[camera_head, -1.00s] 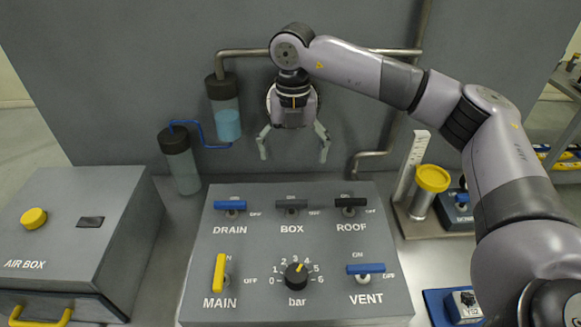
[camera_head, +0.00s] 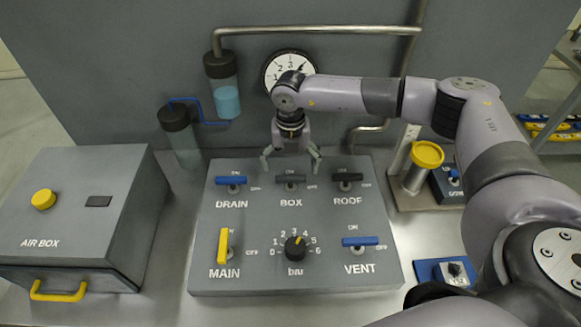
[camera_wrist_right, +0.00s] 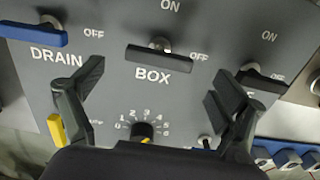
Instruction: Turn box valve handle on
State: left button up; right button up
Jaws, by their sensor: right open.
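The box valve handle (camera_head: 291,179) is a dark grey bar above the BOX label on the grey valve panel (camera_head: 270,215). It lies crosswise, its right end toward OFF. In the right wrist view the handle (camera_wrist_right: 158,54) sits between and beyond the fingertips. My right gripper (camera_head: 291,166) is open and empty, pointing down just behind and above the box handle; its fingers also show in the right wrist view (camera_wrist_right: 160,80). No contact with the handle shows. My left gripper is not in view.
The blue drain handle (camera_head: 231,181) is left of the box handle, the black roof handle (camera_head: 347,177) right. In front are the yellow main handle (camera_head: 223,243), the bar knob (camera_head: 295,248) and the blue vent handle (camera_head: 360,241). A gauge (camera_head: 273,72) is on the wall behind.

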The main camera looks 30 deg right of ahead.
aim_at(291, 177)
notch_tip(291, 177, down, 2)
jog(key=shift+f+p, duration=0.2)
jog(key=shift+p, duration=0.1)
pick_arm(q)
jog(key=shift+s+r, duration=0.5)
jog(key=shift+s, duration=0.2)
pick_arm(e)
jog(key=shift+f, duration=0.65)
jog(key=shift+c, duration=0.5)
jog(key=c, duration=1)
